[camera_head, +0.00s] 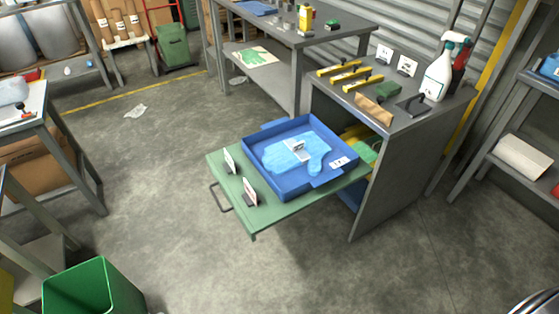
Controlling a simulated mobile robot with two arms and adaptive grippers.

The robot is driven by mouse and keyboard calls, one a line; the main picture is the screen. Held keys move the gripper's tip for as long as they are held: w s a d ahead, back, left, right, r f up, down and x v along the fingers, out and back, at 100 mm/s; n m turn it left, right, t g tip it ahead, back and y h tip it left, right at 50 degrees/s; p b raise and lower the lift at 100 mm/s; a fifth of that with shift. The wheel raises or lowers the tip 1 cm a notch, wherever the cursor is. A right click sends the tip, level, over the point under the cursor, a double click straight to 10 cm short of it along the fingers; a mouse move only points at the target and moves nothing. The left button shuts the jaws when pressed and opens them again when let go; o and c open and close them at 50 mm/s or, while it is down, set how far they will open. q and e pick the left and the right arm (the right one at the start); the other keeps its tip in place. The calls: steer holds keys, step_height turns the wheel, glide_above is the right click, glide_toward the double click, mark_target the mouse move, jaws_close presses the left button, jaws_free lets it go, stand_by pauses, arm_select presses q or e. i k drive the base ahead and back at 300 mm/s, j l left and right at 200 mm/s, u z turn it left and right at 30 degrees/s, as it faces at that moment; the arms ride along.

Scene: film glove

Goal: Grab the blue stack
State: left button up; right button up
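A light blue stack of flat, glove-like film (310,166) lies inside a blue tray (262,180). A small whitish-grey piece (298,146) sits on top of the stack near its middle. The tray rests on a green pulled-out drawer board (262,218) and has a white label (339,162) on its right side. Single sheets of the stack cannot be told apart. Neither of my grippers is in view.
Two small upright cards (250,192) stand on the board's left edge, beside the tray. A green bin (92,291) stands at lower left. The floor in front is clear.

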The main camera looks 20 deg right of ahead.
mark_target(278, 158)
steer(key=i+j+z, duration=0.1)
steer(key=i+z, duration=0.3)
steer(key=i+j+z, duration=0.2)
steer(key=z, duration=0.2)
steer(key=i+j+z, duration=0.25)
steer(key=z, duration=0.2)
